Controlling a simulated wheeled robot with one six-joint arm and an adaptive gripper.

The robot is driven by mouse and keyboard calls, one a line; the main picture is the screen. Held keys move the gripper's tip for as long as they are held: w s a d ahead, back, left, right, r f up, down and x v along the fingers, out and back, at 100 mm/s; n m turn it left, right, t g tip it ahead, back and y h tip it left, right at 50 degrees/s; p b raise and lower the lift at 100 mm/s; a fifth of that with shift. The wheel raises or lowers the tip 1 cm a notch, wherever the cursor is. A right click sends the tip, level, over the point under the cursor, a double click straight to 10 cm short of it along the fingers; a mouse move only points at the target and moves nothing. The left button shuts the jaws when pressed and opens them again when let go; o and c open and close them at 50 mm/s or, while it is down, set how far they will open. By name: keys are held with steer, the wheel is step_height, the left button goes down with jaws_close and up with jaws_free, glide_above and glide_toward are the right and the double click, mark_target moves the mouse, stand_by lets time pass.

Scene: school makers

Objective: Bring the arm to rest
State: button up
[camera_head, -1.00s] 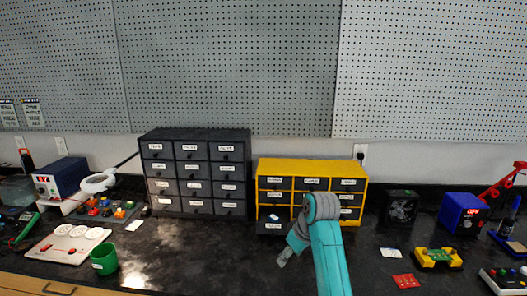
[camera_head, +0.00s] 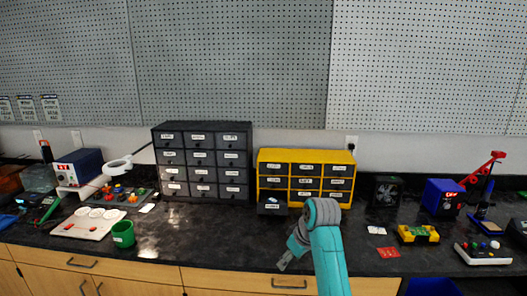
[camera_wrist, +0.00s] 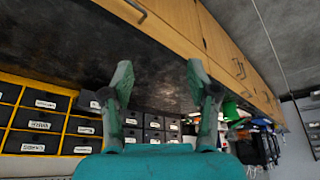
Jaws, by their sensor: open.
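My gripper (camera_head: 288,257) hangs at the end of my teal arm (camera_head: 328,262), in front of the yellow drawer cabinet and near the counter's front edge. In the wrist view my gripper (camera_wrist: 158,88) has its two fingers spread apart with nothing between them. Past the fingers that view shows the dark counter (camera_wrist: 155,70), tilted, and labelled drawers.
A grey cabinet (camera_head: 203,128), a green cup (camera_head: 123,235) and a yellow-green device (camera_head: 418,235) stand on the counter. Bare counter lies left of the arm.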

steer(key=s+d+f+m+t, duration=0.1)
steer(key=s+f, duration=0.4)
steer(key=f, duration=0.5)
steer(key=s+d+f+m+t, duration=0.2)
steer(key=s+f, duration=0.3)
steer(key=f, duration=0.4)
steer(key=s+d+f+m+t+h, duration=0.15)
steer(key=s+f, duration=0.25)
steer(key=s, duration=0.4)
steer(key=s+d+f+m+t, duration=0.1)
steer(key=s+d+f, duration=0.1)
steer(key=s+f, duration=0.5)
steer(key=s+d+r+t, duration=0.2)
steer(key=s+r, duration=0.1)
steer(key=s, duration=0.9)
steer(key=s+d+r+m+t+h, duration=0.1)
steer(key=s+d+r+m+t, duration=0.1)
steer(key=s+r, duration=1.7)
steer(key=s+t, duration=0.1)
steer(key=s, duration=0.3)
steer(key=shift+r+t, duration=0.35)
steer(key=shift+m, duration=0.25)
